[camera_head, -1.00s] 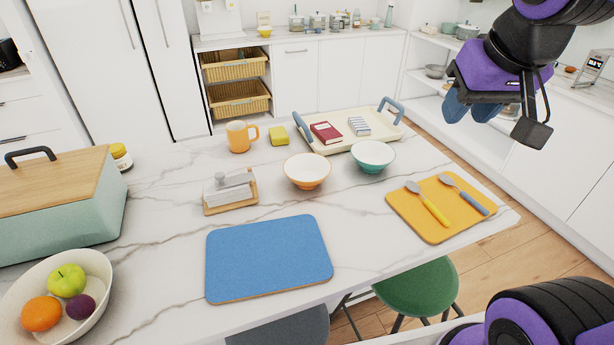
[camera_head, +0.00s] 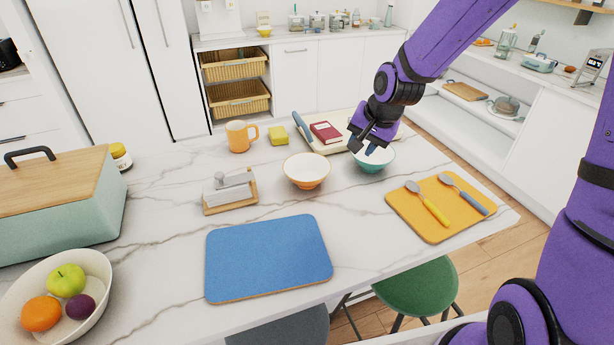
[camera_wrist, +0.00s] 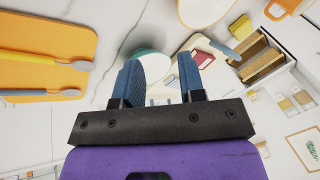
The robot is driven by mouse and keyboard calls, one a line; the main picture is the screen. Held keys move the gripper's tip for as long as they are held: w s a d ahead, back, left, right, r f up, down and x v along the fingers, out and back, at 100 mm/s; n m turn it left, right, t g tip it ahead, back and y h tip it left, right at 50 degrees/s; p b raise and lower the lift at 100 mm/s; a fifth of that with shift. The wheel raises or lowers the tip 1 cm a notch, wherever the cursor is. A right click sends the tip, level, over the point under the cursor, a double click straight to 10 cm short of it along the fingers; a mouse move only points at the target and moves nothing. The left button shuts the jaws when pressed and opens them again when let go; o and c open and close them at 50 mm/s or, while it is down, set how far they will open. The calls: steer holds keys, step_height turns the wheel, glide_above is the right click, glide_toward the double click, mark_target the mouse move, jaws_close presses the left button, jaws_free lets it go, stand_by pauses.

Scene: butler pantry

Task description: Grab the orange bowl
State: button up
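The orange bowl (camera_head: 307,172), orange outside and white inside, stands upright and empty on the marble counter. Its pale inside seems to show at the top edge of the wrist view (camera_wrist: 200,18). My gripper (camera_head: 368,147) is to the right of it, above the teal bowl (camera_head: 371,163), and hides part of that bowl. In the wrist view the two blue fingers (camera_wrist: 160,80) stand apart with nothing held between them. The teal bowl shows partly behind the fingers there. My gripper is apart from the orange bowl.
A cream tray (camera_head: 325,147) with a red book is behind the bowls. A blue mat (camera_head: 268,258) lies in front; an orange mat (camera_head: 425,220) with two spoons lies right.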

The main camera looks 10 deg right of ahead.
mark_target(307, 174)
steer(key=w+a+f+m, duration=0.1)
steer(key=w+f, duration=0.1)
steer(key=f, duration=0.2)
steer(key=w+a+f+m+y, duration=0.1)
steer(key=w+a+f, duration=0.1)
steer(key=f, duration=0.2)
steer(key=w+a+f+m+y, duration=0.1)
steer(key=w+a+f, duration=0.1)
steer(key=f, duration=0.3)
steer(key=shift+w, duration=0.35)
steer(key=shift+w+a+x, duration=0.1)
steer(key=shift+x, duration=1.15)
steer(key=shift+w+a+x, duration=0.1)
steer(key=shift+x, duration=1.2)
steer(key=shift+r, duration=0.2)
steer(key=shift+c, duration=0.2)
jaws_close()
